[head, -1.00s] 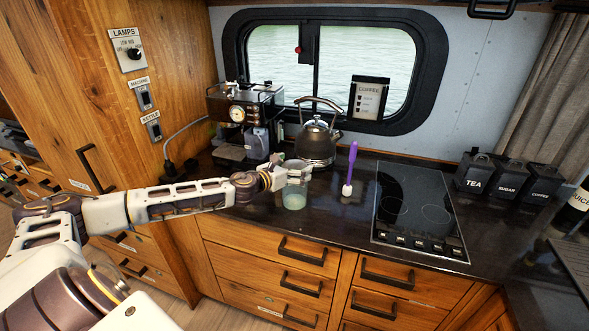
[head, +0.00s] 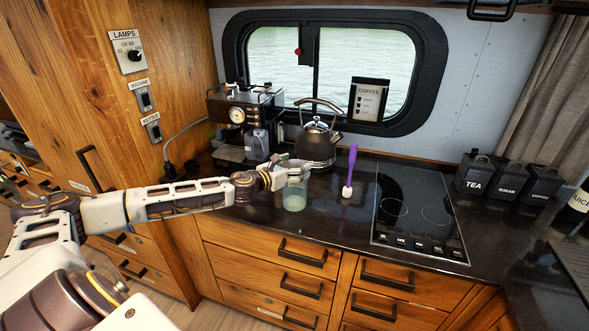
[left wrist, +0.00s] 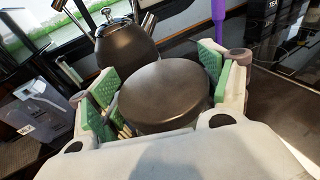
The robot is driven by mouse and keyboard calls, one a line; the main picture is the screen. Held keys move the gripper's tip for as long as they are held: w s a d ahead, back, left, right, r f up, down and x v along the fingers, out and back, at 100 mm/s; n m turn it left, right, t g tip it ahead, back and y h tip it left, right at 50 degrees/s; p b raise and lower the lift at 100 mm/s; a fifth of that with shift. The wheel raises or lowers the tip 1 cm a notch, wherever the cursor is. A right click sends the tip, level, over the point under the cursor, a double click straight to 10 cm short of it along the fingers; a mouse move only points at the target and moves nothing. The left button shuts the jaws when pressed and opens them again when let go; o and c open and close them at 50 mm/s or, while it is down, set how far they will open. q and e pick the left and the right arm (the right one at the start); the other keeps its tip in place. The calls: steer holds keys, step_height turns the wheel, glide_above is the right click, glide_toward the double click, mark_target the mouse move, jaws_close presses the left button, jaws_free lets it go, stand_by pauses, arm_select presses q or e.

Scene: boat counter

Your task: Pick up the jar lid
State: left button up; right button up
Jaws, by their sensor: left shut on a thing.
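The jar lid (left wrist: 165,95) is a round, dark disc between the green-padded fingers of my left gripper (left wrist: 160,92) in the left wrist view. My left gripper also shows in the head view (head: 292,172), at the top of a pale, see-through jar (head: 294,199) on the counter. It is shut on the lid, pads at its two sides. In the head view the fingers mostly hide the lid, and I cannot tell whether it still touches the jar. My right gripper is not in view.
A dark kettle (head: 316,146) stands just behind the gripper, with a coffee machine (head: 243,122) to its left. Black canisters (head: 506,179) stand far right. The counter's front edge is close to the jar.

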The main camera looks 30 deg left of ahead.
mark_target(295, 166)
arm_select(q)
steer(key=shift+r, duration=0.55)
steer(key=shift+r+p, duration=1.05)
steer(key=shift+r, duration=3.1)
